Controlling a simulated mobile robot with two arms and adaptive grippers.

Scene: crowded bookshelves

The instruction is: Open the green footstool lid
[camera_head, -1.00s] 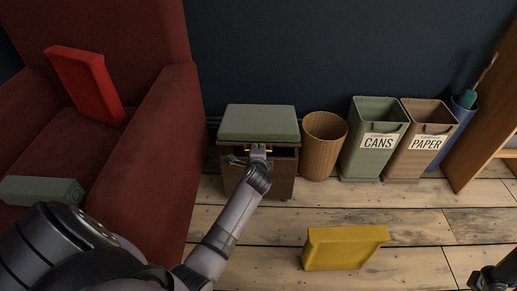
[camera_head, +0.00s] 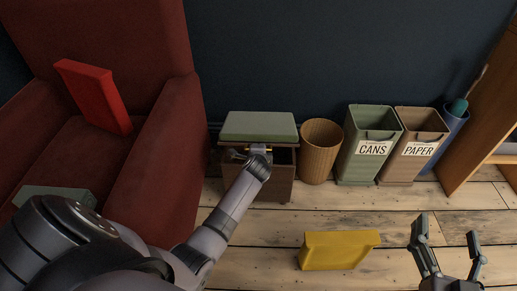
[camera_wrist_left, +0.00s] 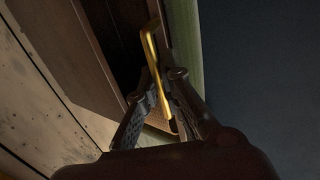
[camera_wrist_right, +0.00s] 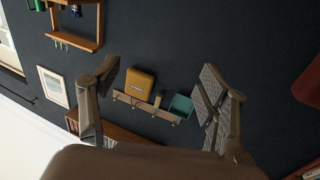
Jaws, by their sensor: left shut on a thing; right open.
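The footstool has a flat green lid (camera_head: 259,125) over a brown box body (camera_head: 277,186), beside the armchair. A dark gap shows under the lid's front edge. My left gripper (camera_head: 243,153) is at the front of the footstool, just below the lid. In the left wrist view my left gripper (camera_wrist_left: 160,92) is shut on the gold handle (camera_wrist_left: 151,48), with the green lid edge (camera_wrist_left: 187,60) to the right and a dark opening to the left. My right gripper (camera_head: 446,230) is open and empty above the floor at the lower right.
A red armchair (camera_head: 160,175) stands close on the left. A wicker basket (camera_head: 320,155), a CANS bin (camera_head: 368,165) and a PAPER bin (camera_head: 407,168) stand to the right. A yellow object (camera_head: 338,250) lies on the floor in front.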

